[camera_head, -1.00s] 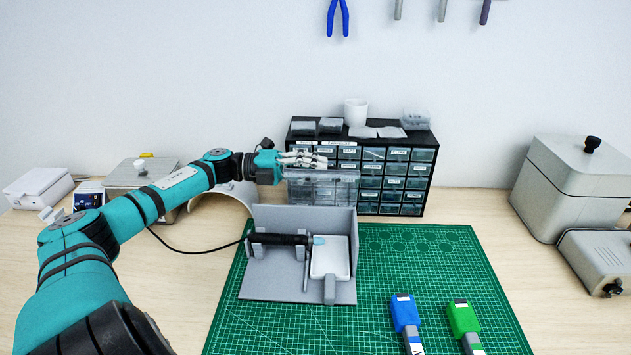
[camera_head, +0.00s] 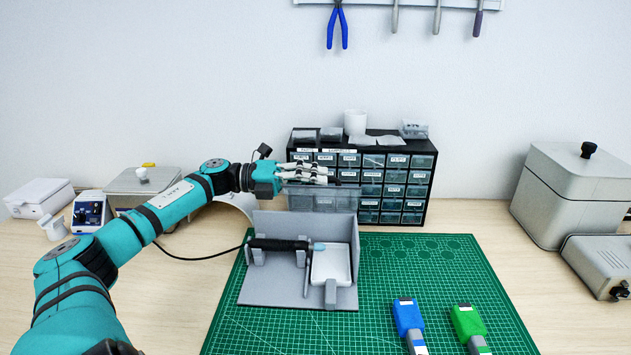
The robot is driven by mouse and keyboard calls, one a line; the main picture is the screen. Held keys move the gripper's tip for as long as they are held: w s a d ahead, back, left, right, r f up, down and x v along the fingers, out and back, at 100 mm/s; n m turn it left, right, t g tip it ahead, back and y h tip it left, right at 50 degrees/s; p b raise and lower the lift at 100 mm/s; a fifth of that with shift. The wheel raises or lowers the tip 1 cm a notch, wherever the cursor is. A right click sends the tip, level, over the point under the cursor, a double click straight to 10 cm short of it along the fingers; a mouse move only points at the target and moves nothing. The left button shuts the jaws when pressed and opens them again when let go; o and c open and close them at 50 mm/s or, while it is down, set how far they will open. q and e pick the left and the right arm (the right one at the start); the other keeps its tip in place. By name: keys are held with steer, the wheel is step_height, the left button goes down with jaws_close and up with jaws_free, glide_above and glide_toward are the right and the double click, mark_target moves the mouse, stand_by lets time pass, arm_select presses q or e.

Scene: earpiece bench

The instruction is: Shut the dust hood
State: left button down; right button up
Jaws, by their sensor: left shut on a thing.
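The dust hood (camera_head: 322,202) is a clear panel standing raised behind the grey bench box (camera_head: 268,288), in front of the drawer cabinet. My left gripper (camera_head: 326,176) reaches in from the left and is shut on the hood at its upper edge; the fingers partly hide that edge. Inside the box a black-handled tool (camera_head: 278,244) lies across grey supports, its pale tip pointing right. A white tray (camera_head: 331,266) sits to the right of it. The open front of the box is uncovered. My right gripper is not in view.
The drawer cabinet (camera_head: 396,190) stands close behind the hood. A green cutting mat (camera_head: 430,275) lies under the box, with a blue-handled tool (camera_head: 407,315) and a green-handled tool (camera_head: 467,321) at front right. A black cable (camera_head: 205,258) runs left from the box.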

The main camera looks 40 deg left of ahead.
arm_select(q)
steer(key=c, duration=1.4)
jaws_free()
steer(key=shift+w, duration=0.1)
steer(key=shift+r, duration=0.1)
steer(key=shift+a, duration=0.1)
steer(key=v, duration=1.2)
steer(key=shift+f, duration=0.25)
